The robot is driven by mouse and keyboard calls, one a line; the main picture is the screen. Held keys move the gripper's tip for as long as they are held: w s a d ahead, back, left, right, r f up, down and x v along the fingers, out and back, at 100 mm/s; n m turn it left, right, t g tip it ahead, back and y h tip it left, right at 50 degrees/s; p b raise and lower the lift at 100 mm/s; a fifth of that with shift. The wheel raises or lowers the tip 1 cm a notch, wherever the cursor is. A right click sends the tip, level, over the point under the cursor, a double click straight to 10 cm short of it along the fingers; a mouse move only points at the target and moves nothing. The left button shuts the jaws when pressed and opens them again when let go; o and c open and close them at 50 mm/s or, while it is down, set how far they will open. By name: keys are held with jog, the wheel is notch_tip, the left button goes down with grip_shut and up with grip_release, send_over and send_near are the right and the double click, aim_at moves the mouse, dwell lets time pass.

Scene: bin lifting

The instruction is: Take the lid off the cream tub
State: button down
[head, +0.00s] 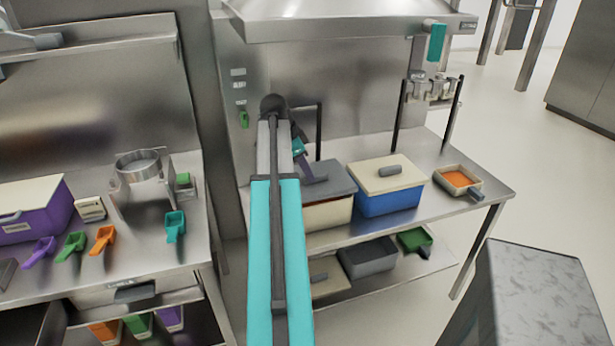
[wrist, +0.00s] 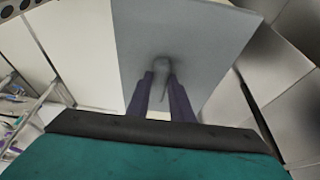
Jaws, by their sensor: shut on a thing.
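The cream tub (head: 328,215) stands on the steel table in the head view, partly hidden by my arm. Its grey lid (head: 338,181) is over it; I cannot tell whether there is a gap between lid and rim. In the wrist view the lid (wrist: 200,40) fills the middle as a flat grey panel. My gripper (wrist: 160,82) has its two dark fingers shut on the lid's grey handle (wrist: 162,65). In the head view my gripper (head: 312,172) is over the lid, its fingertips hard to make out.
A blue tub (head: 388,201) with a cream lid stands close on the right. An orange-filled tray (head: 458,180) lies farther right. Several tubs sit on the shelf below. Upright dark posts (head: 398,116) rise behind. A counter with a purple tub (head: 40,222) and coloured scoops is at left.

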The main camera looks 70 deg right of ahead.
jog(key=s+a+r+b, duration=0.1)
jog(key=s+a+b, duration=0.2)
jog(key=a, duration=1.2)
jog(key=shift+s+r, duration=0.2)
jog(key=shift+s, duration=0.7)
jog(key=shift+w, duration=0.1)
jog(key=w+a+n+t, duration=0.2)
jog(key=w+a+n, duration=0.35)
jog(key=w, duration=0.45)
jog(key=w+a+f+n+t+h, duration=0.1)
jog(key=w+a+n, duration=0.4)
jog(key=w, duration=0.5)
jog(key=w+a+n+t, duration=0.2)
jog(key=w+a+n, duration=0.2)
jog(key=w+a, duration=0.45)
jog(key=w+a+n+t+y, duration=0.1)
jog(key=w+a+n, duration=0.3)
jog(key=a, duration=0.6)
jog(key=w+a+n+t+y, duration=0.1)
jog(key=w+a+n, duration=0.4)
jog(key=a, duration=0.6)
jog(key=w+a+n+t+y, duration=0.1)
jog(key=w+a+n, duration=0.3)
jog(key=a, duration=0.6)
jog(key=shift+w+a+n+y, duration=0.2)
jog(key=shift+w+n+y, duration=0.2)
jog(key=shift+w, duration=0.7)
